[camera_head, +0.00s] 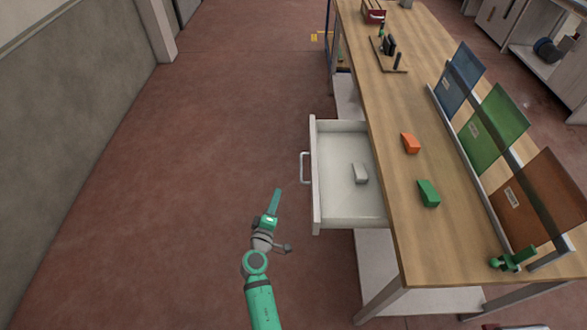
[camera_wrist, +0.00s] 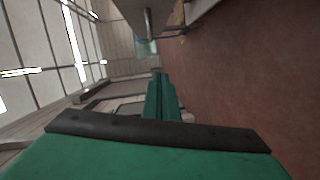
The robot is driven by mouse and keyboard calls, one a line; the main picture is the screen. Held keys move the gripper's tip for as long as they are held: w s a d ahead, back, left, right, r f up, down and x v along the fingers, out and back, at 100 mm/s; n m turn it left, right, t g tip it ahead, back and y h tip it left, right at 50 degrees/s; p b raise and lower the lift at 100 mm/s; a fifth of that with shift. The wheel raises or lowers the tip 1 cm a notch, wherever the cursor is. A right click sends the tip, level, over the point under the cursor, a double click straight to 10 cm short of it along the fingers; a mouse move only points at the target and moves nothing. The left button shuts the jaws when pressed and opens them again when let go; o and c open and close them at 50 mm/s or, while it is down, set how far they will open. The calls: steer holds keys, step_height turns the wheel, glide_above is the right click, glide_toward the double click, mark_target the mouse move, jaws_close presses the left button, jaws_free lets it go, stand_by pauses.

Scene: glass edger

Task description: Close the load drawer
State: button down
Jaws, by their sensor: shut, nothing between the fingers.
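The load drawer (camera_head: 345,207) is pulled out from the left side of the wooden workbench in the head view. Its white front carries a bar handle (camera_head: 304,168) on the left face. A small pale block (camera_head: 360,173) lies inside the drawer. My gripper (camera_head: 277,192) is shut and empty, to the left of the drawer front and a little nearer than the handle, apart from both. In the wrist view my shut fingers (camera_wrist: 161,85) point ahead; I cannot clearly make out the drawer there.
The workbench (camera_head: 405,200) bears an orange block (camera_head: 410,143), a green block (camera_head: 429,193) and a rack with blue (camera_head: 459,78), green (camera_head: 494,128) and brown (camera_head: 540,197) panes. The reddish floor (camera_head: 190,180) left of the drawer is clear up to the grey wall (camera_head: 75,120).

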steer(key=w+d, duration=0.6)
steer(key=w, duration=0.6)
steer(key=shift+w+r+t+h, duration=0.2)
steer(key=shift+r+t+h, duration=0.1)
steer(key=shift+r, duration=0.05)
steer(key=shift+d, duration=0.2)
